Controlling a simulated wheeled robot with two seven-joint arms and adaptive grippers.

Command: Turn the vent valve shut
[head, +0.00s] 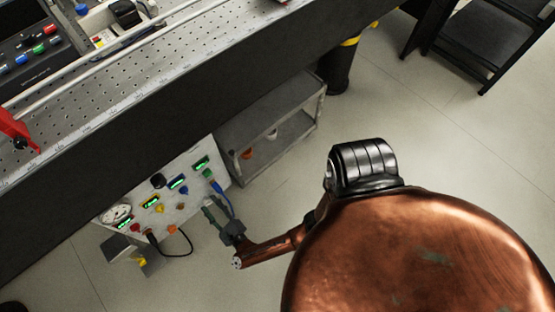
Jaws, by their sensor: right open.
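A pale control panel (190,212) stands low below the bench's front edge. It carries a round gauge (117,213), several small green-lit displays, and red, yellow, blue, green and orange knobs or fittings. The labels are too small to read, so I cannot tell which knob is the vent valve. My right gripper (211,209) is open in front of the panel's right part, its fingers pointing up-left toward it. I cannot tell whether it touches anything. A blue hose or cable (219,193) runs right beside its fingers. My left gripper is not in view.
The perforated bench top (120,72) with instruments runs above the panel. A grey shelf cart (272,125) stands right of the panel. A black cable (189,247) loops below it. A black chair (490,40) is at the upper right. The floor (420,125) between is clear.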

